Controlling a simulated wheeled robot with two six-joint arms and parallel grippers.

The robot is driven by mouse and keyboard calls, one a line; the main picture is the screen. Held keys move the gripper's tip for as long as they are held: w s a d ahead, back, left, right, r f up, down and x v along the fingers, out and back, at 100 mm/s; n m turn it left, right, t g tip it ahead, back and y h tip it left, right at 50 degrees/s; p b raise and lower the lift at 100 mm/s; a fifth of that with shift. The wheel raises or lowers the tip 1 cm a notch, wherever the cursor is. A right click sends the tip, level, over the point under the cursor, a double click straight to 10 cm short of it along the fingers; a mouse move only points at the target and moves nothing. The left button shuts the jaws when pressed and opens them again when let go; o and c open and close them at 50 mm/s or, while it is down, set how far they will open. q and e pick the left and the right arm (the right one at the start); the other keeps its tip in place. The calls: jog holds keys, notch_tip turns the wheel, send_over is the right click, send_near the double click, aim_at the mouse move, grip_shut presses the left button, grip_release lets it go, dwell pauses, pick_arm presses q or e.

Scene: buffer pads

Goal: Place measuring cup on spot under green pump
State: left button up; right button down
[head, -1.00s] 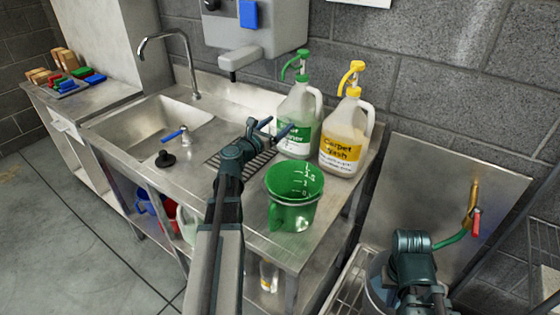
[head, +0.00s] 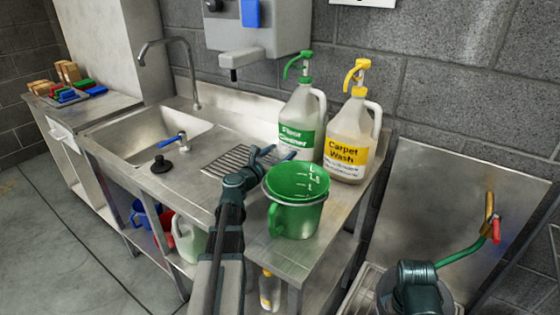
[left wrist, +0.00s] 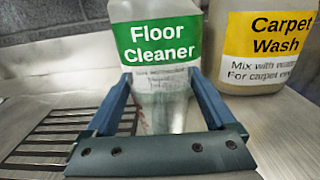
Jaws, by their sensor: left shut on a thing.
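The green measuring cup (head: 293,212) stands upright at the front right of the steel counter, with its handle toward the front left. The Floor Cleaner jug (head: 302,118) with the green pump (head: 300,66) stands behind it by the wall. The pump's spout points left. My left gripper (head: 275,155) is low over the counter, left of the cup and apart from it.
The Carpet Wash jug (head: 350,140) with a yellow pump stands right of the Floor Cleaner. A drain grate (head: 232,160) and sink (head: 145,138) lie to the left. The faucet (head: 170,60) rises behind the sink. A dispenser (head: 258,30) hangs above.

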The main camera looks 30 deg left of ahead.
pick_arm(q)
jog(key=shift+f, duration=0.1)
jog(key=shift+f, duration=0.1)
jog(key=shift+f, duration=0.15)
jog(key=o, duration=1.1)
jog(key=shift+c, duration=0.2)
jog(key=shift+r, duration=0.2)
jog(key=s, duration=1.1)
jog(key=shift+a, duration=0.4)
jog(key=shift+s, duration=0.5)
